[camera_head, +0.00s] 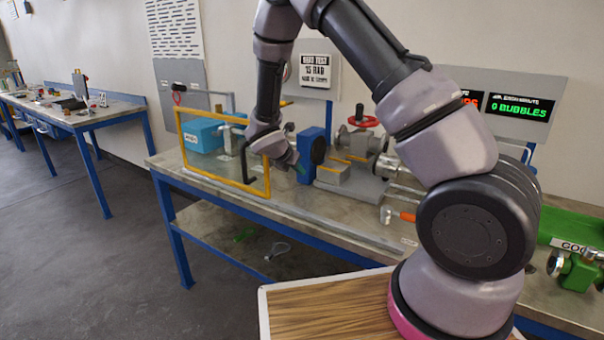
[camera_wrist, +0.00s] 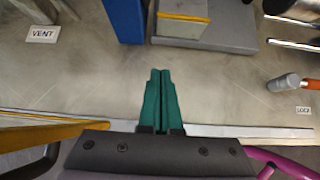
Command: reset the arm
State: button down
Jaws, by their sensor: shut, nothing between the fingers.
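My gripper (camera_head: 299,170) hangs at the end of my arm over the blue-legged workbench (camera_head: 350,222), just left of a blue block-like fixture. In the wrist view its two green fingers (camera_wrist: 161,98) are together with nothing between them. They point at the bare bench top near its front edge. My arm bends up from its base at the lower right and reaches down toward the bench.
A yellow frame (camera_head: 225,116) stands left of my gripper, with a blue box (camera_head: 203,134) behind it. The blue fixture (camera_head: 311,152) and a valve with a red handwheel (camera_head: 363,116) stand to the right. An orange-handled tool (camera_head: 402,215) lies near the front edge.

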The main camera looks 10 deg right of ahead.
jog(key=s+d+r+m+g+y, duration=0.1)
jog(key=s+d+r+m, duration=0.5)
jog(key=r+m, duration=0.4)
jog(key=s+d+r+m+g+y, duration=0.2)
jog(key=s+d+r+m, duration=0.4)
jog(key=r, duration=0.6)
jog(key=s+a+r+m+t+y, duration=0.1)
jog(key=s+r+m+y, duration=0.1)
jog(key=s+r+m, duration=0.3)
jog(key=s+a+r+m+t+y, duration=0.1)
jog(key=s+r+m+t+y, duration=0.1)
jog(key=s+r+m, duration=0.4)
jog(key=s+m+y, duration=0.1)
jog(key=s+m, duration=0.3)
jog(key=s, duration=0.4)
jog(key=shift+a+r+m+t, duration=0.2)
jog(key=shift+m+t, duration=0.1)
